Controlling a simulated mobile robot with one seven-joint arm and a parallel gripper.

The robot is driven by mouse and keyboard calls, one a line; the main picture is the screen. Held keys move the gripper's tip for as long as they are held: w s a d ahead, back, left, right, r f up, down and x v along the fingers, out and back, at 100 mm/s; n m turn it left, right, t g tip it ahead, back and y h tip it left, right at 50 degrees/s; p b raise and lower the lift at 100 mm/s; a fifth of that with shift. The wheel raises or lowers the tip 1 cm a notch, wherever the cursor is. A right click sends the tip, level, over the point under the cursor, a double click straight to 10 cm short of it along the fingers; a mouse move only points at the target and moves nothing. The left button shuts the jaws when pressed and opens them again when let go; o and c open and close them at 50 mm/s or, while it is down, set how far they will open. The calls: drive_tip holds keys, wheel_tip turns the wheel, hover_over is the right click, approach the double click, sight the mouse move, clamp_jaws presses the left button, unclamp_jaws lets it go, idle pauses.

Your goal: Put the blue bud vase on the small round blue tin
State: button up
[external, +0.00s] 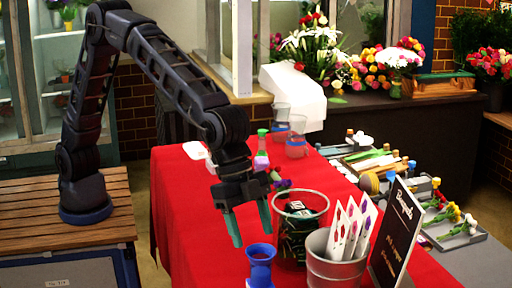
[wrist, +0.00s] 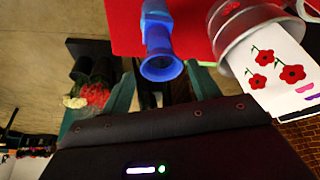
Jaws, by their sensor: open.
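The blue bud vase (external: 260,268) stands upright near the left front edge of the red-covered table. In the wrist view the vase (wrist: 158,35) shows just beyond and between my finger ends. My gripper (external: 249,222) is open and empty, with its teal fingers pointing down. In the external view it hangs above and slightly left of the vase, apparently apart from it. I cannot clearly make out the small round blue tin in either view.
The red cloth (external: 185,205) is clear at left.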

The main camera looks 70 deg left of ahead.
drive_tip(key=w+a+r+n, duration=0.1)
drive_tip(key=w+a+r, duration=0.1)
drive_tip(key=a+r, duration=0.35)
drive_tip(key=w+a+r+n+t, duration=0.1)
drive_tip(key=w+a+r, duration=0.1)
drive_tip(key=a, duration=0.6)
drive_tip(key=w+a+r+n, duration=0.1)
drive_tip(key=w+a+r, duration=0.2)
drive_tip(key=a, duration=0.4)
drive_tip(key=s+a+r+n+t+y, duration=0.1)
drive_tip(key=a+r+n+y, duration=0.2)
drive_tip(key=a, duration=2)
drive_tip(key=s+a+n, duration=0.2)
drive_tip(key=s+a, duration=0.2)
drive_tip(key=a, duration=0.5)
drive_tip(key=s+a+n, duration=0.2)
drive_tip(key=s+a, duration=0.2)
drive_tip(key=a, duration=0.5)
drive_tip(key=s+a+f+n+y, duration=0.1)
drive_tip(key=s+a+f+n, duration=0.2)
drive_tip(key=s+a+f, duration=0.3)
drive_tip(key=s+a, duration=0.5)
drive_tip(key=s, duration=0.2)
drive_tip(key=shift+a+t, duration=0.15)
drive_tip(key=shift+t, duration=0.25)
